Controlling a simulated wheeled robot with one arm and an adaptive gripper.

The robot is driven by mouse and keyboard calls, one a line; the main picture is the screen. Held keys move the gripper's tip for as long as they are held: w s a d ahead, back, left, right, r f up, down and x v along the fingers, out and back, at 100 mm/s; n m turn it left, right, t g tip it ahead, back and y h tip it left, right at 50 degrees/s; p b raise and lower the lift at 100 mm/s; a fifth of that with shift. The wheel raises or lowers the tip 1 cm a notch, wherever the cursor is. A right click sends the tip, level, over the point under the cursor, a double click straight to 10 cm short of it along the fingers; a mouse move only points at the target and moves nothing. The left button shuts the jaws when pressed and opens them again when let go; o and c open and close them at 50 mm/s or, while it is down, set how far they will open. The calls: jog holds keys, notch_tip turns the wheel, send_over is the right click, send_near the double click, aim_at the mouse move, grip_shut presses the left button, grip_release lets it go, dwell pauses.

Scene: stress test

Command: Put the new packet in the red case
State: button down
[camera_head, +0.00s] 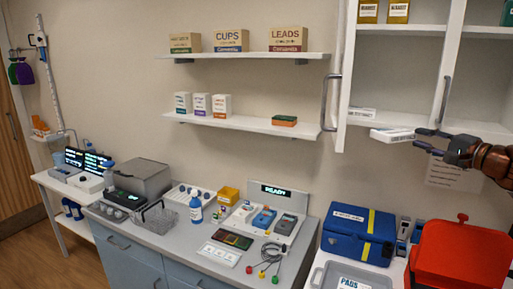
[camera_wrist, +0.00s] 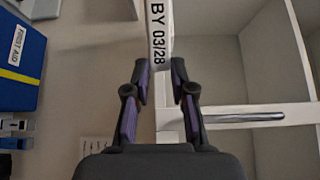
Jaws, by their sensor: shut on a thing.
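My gripper (camera_head: 427,139) is at the upper right, in front of the white wall cabinet. It is shut on a flat white packet (camera_head: 391,135), held in the air below the cabinet's lower shelf edge. In the wrist view the packet (camera_wrist: 158,34) is edge-on between the fingertips, with "BY 03/28" printed on it. A second white packet (camera_head: 362,113) lies in the cabinet. The red case (camera_head: 462,258) is at the lower right, below my gripper and apart from it.
A blue first aid box (camera_head: 343,241) with a yellow band stands left of the red case. A grey bin marked "PADS" (camera_head: 322,276) is in front of it. The cabinet doors stand open, with a bar handle (camera_head: 445,100) close to my gripper.

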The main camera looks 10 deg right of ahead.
jog(key=w+a+f+n+g+y, duration=0.25)
jog(key=w+a+f+y, duration=0.2)
jog(key=a+f, duration=0.85)
jog(key=w+a+f+n+g+y, duration=0.25)
jog(key=w+a+f, duration=0.25)
jog(key=a+f, duration=0.7)
jog(key=s+a+f+n+g+y, duration=0.1)
jog(key=a+f, duration=0.1)
jog(key=a, duration=0.5)
jog(key=s+a+f+n+g+y, duration=0.1)
jog(key=a+f+n+y, duration=0.1)
jog(key=a, duration=0.5)
notch_tip(320, 180, down, 8)
jog(key=shift+a+r, duration=0.15)
jog(key=shift+w+a+r, duration=0.1)
jog(key=shift+r, duration=0.3)
jog(key=shift+f, duration=0.35)
